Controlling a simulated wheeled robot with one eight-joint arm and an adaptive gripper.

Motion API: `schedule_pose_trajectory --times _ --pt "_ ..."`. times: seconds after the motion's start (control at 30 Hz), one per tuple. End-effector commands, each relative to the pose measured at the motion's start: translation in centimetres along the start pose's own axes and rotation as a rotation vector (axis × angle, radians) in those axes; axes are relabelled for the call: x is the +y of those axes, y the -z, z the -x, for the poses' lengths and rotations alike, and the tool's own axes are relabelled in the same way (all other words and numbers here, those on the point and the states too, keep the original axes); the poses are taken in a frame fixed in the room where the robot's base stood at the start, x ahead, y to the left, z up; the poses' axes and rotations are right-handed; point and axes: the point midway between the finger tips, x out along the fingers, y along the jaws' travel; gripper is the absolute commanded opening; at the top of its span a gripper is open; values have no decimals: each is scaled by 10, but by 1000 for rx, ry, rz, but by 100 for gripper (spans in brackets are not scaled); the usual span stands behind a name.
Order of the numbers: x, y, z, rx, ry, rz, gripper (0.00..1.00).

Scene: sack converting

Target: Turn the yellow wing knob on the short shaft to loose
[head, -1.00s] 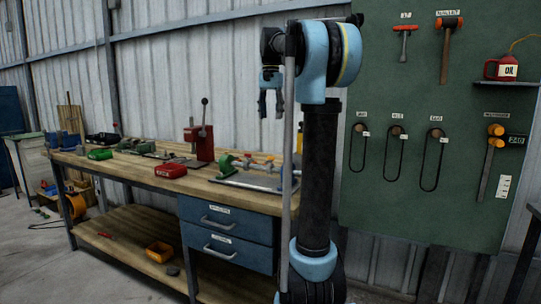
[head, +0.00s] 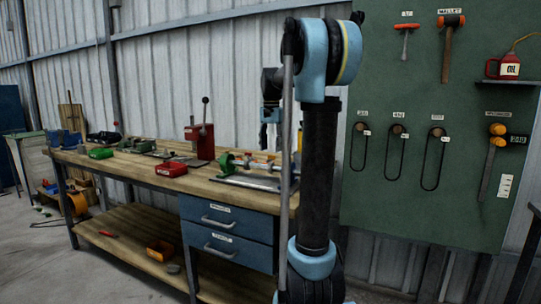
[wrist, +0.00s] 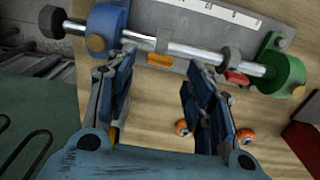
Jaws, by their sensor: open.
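My gripper (wrist: 160,66) is open and empty, pointing down at the fixture on the bench. Its fingertips straddle a stretch of the silver shaft (wrist: 185,50) in the wrist view, which runs between a blue block (wrist: 108,22) and a green holder (wrist: 285,70). A patch of yellow (wrist: 115,136) shows beside the left finger, mostly hidden; I cannot tell whether it is the wing knob. In the head view my gripper (head: 269,136) hangs behind my arm, above the fixture's base plate (head: 250,181). No wing shape is clear in either view.
A black knob (wrist: 52,21) ends the shaft. Two orange-rimmed rollers (wrist: 245,137) lie near the right finger. A green tool board (head: 430,200) hangs at right.

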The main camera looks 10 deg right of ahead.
Motion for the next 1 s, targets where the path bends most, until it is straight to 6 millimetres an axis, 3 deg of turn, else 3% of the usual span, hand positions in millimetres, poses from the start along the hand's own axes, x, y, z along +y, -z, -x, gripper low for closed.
schedule_pose_trajectory --times 0.23,0.63,0.83,1.0 --pt "0 0 -28 0 0 0 48" --pt "0 0 -34 0 0 0 48" --pt "0 0 -34 0 0 1 5" --pt "-2 -1 -34 0 0 3 4"
